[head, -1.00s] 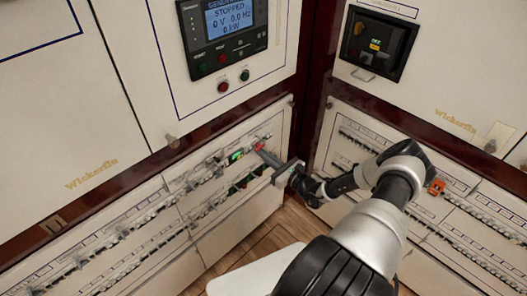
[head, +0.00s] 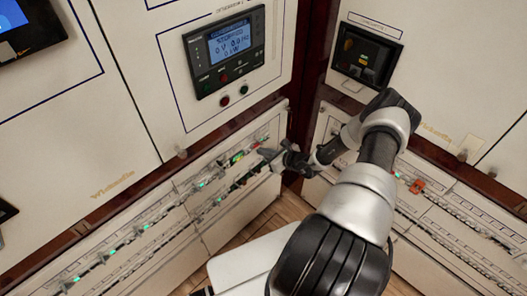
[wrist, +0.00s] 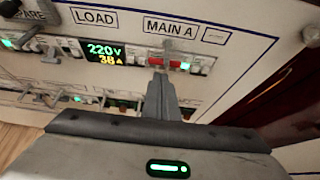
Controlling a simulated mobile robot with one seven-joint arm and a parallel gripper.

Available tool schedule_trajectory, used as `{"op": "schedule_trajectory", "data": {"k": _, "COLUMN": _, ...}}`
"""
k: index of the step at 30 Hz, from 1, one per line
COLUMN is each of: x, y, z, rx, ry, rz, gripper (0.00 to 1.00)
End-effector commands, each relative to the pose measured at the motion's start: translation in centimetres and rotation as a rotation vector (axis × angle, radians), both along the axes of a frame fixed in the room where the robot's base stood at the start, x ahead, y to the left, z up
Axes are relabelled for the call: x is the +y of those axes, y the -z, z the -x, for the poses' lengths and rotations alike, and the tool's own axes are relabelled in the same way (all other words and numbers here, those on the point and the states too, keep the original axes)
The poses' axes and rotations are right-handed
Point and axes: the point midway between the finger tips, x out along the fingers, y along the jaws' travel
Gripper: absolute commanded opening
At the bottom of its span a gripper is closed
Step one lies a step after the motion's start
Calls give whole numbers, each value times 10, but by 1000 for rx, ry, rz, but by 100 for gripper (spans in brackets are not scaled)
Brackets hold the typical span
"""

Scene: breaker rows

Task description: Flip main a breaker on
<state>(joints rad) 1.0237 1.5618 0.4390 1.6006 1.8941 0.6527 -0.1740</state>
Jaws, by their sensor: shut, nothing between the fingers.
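The main A breaker (wrist: 180,65) shows as a red part under the "MAIN A" label in the wrist view, with a green light beside it. A small display left of it reads 220V and 38A. In the head view my gripper (head: 264,153) is right of the red spot. Contact cannot be told.
A control screen (head: 232,45) with buttons is on the panel above. A dark meter box (head: 366,52) is on the right cabinet. Breaker rows with several green lights (head: 145,227) run to the left. A knob (wrist: 311,36) protrudes right of the breaker.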

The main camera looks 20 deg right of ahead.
Motion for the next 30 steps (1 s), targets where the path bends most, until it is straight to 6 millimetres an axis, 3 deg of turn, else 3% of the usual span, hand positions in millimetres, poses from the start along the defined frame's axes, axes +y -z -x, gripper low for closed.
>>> {"op": "schedule_trajectory", "data": {"k": 7, "x": 0, "y": -14, "z": 0, "rx": -1, "ry": 0, "rz": 0, "gripper": 0}}
{"op": "schedule_trajectory", "data": {"k": 20, "x": -1, "y": -16, "z": 2, "rx": -2, "ry": 0, "rz": -1, "gripper": 0}}
{"op": "schedule_trajectory", "data": {"k": 26, "x": -10, "y": -28, "z": 23, "rx": 0, "ry": 2, "rz": 0, "gripper": 0}}
{"op": "schedule_trajectory", "data": {"k": 30, "x": -20, "y": -44, "z": 51, "rx": 1, "ry": 2, "rz": 1, "gripper": 0}}
